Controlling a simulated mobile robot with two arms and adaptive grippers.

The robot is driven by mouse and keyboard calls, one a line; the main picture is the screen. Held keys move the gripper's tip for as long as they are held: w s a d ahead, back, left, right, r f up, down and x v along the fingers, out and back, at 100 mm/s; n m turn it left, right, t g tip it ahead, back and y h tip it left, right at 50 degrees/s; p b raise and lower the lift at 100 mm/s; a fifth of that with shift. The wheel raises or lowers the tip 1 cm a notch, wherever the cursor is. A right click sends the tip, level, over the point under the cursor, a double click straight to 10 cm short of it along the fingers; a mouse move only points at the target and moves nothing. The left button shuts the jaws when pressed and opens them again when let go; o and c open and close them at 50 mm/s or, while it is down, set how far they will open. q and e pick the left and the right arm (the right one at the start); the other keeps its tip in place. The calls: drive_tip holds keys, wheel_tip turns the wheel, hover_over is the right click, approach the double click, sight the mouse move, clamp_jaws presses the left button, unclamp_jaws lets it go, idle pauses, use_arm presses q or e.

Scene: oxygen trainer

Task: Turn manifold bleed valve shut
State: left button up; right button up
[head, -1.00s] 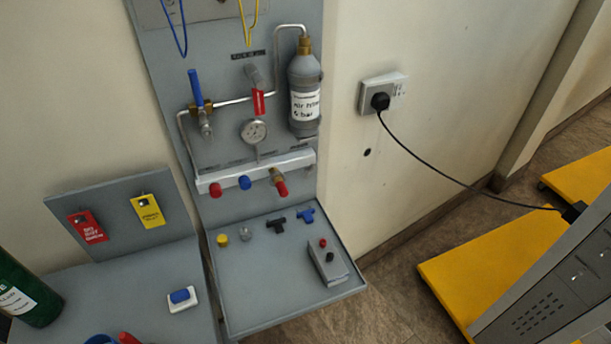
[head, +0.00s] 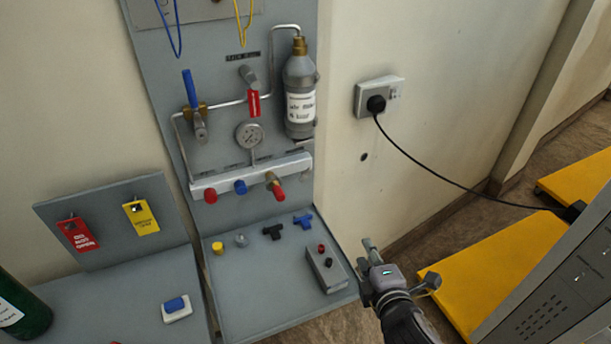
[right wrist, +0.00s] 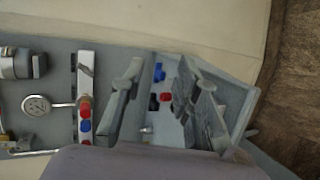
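The white manifold bar (head: 295,163) runs across the lower part of the grey panel. It carries a red knob (head: 210,196) at the left, a blue knob (head: 239,187) in the middle and a brass-bodied valve with a red knob (head: 278,193) at the right. Which one is the bleed valve I cannot read. The manifold also shows in the right wrist view (right wrist: 87,70), left of the fingers. My right gripper (head: 400,262) is right of the bench shelf, apart from the manifold. Its fingers (right wrist: 160,70) are spread and empty. My left gripper is out of view.
A grey shelf (head: 235,290) below the manifold holds small fittings and a switch box (head: 326,268). A gauge (head: 250,135), a bottle (head: 300,95) and a red-tagged valve (head: 253,102) are above. A cable (head: 440,175) hangs from the wall socket (head: 366,97) at the right.

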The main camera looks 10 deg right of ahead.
sight(307, 177)
drive_tip(key=w+a+r+n+t+y, duration=0.4)
drive_tip(key=w+a+r+n+y, duration=0.15)
drive_tip(key=n, duration=0.75)
drive_tip(key=shift+h, duration=0.35)
drive_tip(key=w+a, duration=0.1)
drive_tip(key=w, duration=0.4)
drive_tip(key=w+a+p, duration=0.1)
drive_tip(key=w, duration=0.4)
drive_tip(key=w+a+p, duration=0.1)
drive_tip(key=w, duration=0.4)
drive_tip(key=shift+w+a+r, duration=0.35)
drive_tip(key=shift+a+r, duration=0.05)
clamp_jaws()
